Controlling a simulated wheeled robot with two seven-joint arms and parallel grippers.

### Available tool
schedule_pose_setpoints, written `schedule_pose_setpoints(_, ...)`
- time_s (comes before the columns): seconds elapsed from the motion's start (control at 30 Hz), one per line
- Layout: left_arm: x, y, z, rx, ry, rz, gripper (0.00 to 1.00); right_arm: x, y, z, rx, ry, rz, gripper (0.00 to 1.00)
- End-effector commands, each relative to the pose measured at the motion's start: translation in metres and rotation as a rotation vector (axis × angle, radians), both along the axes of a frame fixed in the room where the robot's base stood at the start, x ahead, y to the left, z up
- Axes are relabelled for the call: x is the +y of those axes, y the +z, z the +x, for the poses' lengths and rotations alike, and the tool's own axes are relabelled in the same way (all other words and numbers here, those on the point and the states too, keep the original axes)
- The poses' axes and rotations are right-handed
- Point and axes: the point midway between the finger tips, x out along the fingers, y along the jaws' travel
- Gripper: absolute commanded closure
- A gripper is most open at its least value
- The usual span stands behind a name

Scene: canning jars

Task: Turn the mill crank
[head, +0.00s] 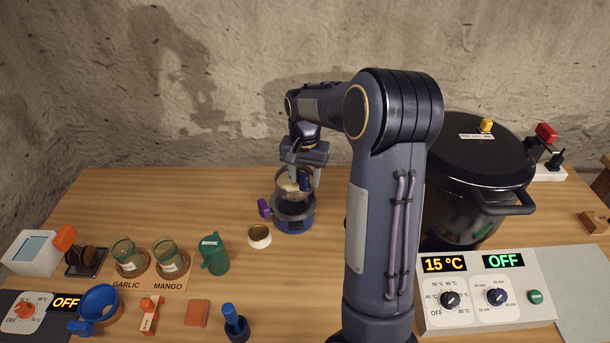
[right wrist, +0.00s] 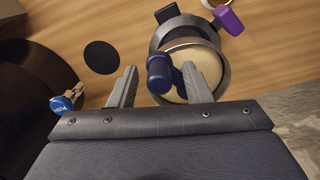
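The mill (head: 292,224) stands on the table at the middle, with a dark blue base, a grey rim and a cream inside. A purple handle (head: 264,208) sticks out at its left. The blue crank knob (head: 305,184) stands over the mill's top; it also shows in the right wrist view (right wrist: 159,74). My right gripper (right wrist: 157,85) reaches down over the mill from above. Its fingers are apart, one on each side of the knob. A gap shows at the left finger; the right finger looks close to the knob, and I cannot tell if it touches. My left gripper is out of view.
A small jar (head: 259,237) and a green brine cup (head: 214,255) stand left of the mill. A large black pot (head: 470,180) and a control panel (head: 487,300) are at the right. Glass jars (head: 128,257) and small tools lie at the left front.

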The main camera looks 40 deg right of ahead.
Motion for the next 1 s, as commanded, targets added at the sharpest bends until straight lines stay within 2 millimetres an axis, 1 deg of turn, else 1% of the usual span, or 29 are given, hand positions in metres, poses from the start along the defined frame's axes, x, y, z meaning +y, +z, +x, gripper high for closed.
schedule_pose_setpoints(0.27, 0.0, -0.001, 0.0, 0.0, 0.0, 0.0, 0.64, 0.0, 0.003, 0.0, 0.0, 0.0, 0.0, 0.56)
schedule_pose_setpoints(0.37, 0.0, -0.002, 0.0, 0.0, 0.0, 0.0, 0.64, 0.0, 0.013, 0.001, -0.003, 0.001, -0.001, 0.56)
schedule_pose_setpoints(0.6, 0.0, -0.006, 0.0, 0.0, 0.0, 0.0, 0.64, 0.0, 0.054, 0.001, -0.004, 0.001, -0.001, 0.56)
schedule_pose_setpoints(0.7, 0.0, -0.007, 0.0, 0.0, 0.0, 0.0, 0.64, 0.0, 0.067, 0.001, -0.003, 0.002, 0.0, 0.56)
schedule_pose_setpoints(0.83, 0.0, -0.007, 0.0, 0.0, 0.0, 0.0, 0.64, 0.0, 0.076, 0.0, -0.001, 0.001, -0.001, 0.56)
schedule_pose_setpoints(1.0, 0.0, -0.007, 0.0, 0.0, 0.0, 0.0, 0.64, 0.0, 0.078, 0.0, 0.001, 0.001, 0.0, 0.56)
